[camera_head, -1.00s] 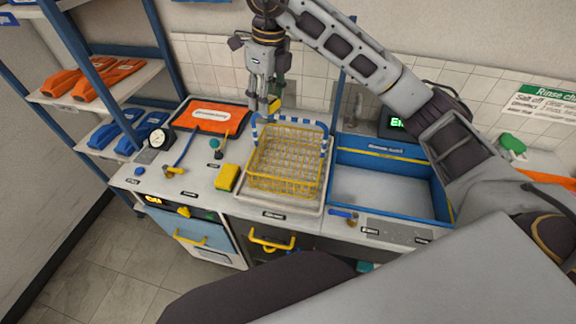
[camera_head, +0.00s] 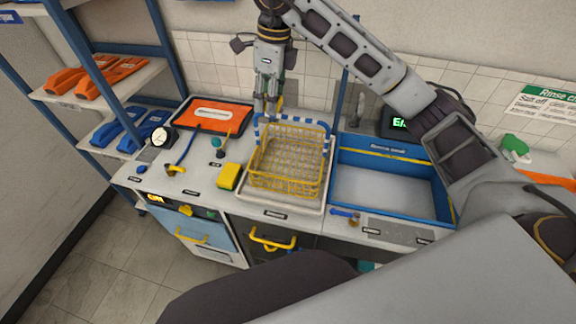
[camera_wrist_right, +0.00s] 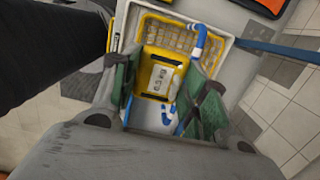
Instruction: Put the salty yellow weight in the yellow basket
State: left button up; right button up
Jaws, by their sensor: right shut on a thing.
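The yellow weight (camera_wrist_right: 160,72) is a yellow block with a pale label, seen in the right wrist view. My right gripper (camera_wrist_right: 163,98) is shut on it between green-padded fingers. In the head view my right gripper (camera_head: 266,108) points down at the back rim of the yellow basket; the weight is hidden there. The yellow wire basket (camera_head: 287,165) has blue-and-white striped handles and stands in a pale tray. The basket also shows beyond the weight in the right wrist view (camera_wrist_right: 172,38). My left gripper is not in view.
A yellow block (camera_head: 229,176) lies left of the basket. A blue-walled sink (camera_head: 392,184) is to its right. An orange-topped tray (camera_head: 214,114) and a dial (camera_head: 160,136) are at the back left. Shelves (camera_head: 104,80) stand at the far left.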

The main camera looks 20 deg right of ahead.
jog(key=shift+f, duration=0.1)
jog(key=shift+f, duration=1.3)
notch_tip(320, 180, down, 21)
jog(key=p, duration=0.2)
jog(key=shift+p, duration=0.35)
jog(key=shift+f+p, duration=0.3)
jog(key=shift+f, duration=1.7)
jog(key=shift+f, duration=0.2)
